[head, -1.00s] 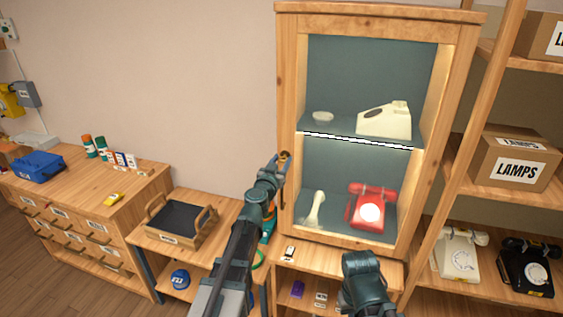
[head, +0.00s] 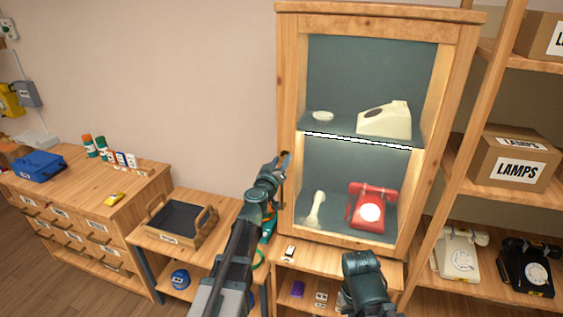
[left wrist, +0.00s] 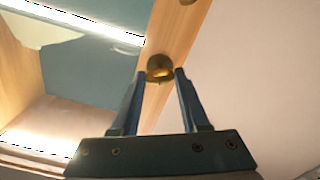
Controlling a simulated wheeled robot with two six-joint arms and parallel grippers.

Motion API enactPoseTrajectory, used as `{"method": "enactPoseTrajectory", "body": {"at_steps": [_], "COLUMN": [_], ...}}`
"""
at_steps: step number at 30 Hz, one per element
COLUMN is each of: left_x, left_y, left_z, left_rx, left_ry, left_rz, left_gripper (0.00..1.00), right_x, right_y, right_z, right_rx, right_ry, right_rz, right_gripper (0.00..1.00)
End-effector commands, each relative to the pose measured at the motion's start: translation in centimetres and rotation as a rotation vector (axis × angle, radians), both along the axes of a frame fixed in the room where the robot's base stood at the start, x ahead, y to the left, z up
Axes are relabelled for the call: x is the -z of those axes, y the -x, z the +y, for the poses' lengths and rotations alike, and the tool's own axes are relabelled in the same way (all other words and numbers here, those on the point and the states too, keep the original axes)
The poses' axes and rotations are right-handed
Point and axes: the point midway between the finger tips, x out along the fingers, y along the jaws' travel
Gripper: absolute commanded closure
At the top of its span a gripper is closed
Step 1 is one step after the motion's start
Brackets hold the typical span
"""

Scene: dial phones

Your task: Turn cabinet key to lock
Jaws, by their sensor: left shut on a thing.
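The wooden display cabinet (head: 287,90) stands at the centre of the head view. A brass key (left wrist: 159,68) sits at its left front upright, and in the left wrist view it shows against the wooden frame between my fingertips. My left gripper (left wrist: 160,76) is shut on the key. In the head view the left gripper (head: 284,158) reaches the cabinet's left edge, and the key there is very small and mostly covered. My right arm shows low in the head view, but its gripper cannot be made out.
Inside the cabinet are a red phone (head: 371,209), a cream phone body (head: 386,119), a pale handset (head: 316,209) and a small dish (head: 323,116). A tray (head: 178,222) lies on the low table to the left. Shelves with LAMPS boxes (head: 515,168) stand at right.

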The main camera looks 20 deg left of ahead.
Motion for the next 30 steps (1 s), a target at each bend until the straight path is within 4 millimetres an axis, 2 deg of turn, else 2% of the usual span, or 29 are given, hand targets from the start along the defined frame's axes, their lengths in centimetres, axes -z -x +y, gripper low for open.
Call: {"method": "enactPoseTrajectory", "body": {"at_steps": [30], "left_x": [0.28], "left_y": [0.01], "left_z": [0.25], "left_rx": [0.0], "left_ry": [0.927], "left_rz": [0.032], "left_gripper": [1.0], "right_x": [0.27], "right_y": [-0.01], "right_z": [0.0], "right_rx": [0.0], "right_ry": [0.0], "right_rz": [0.0], "right_gripper": [1.0]}}
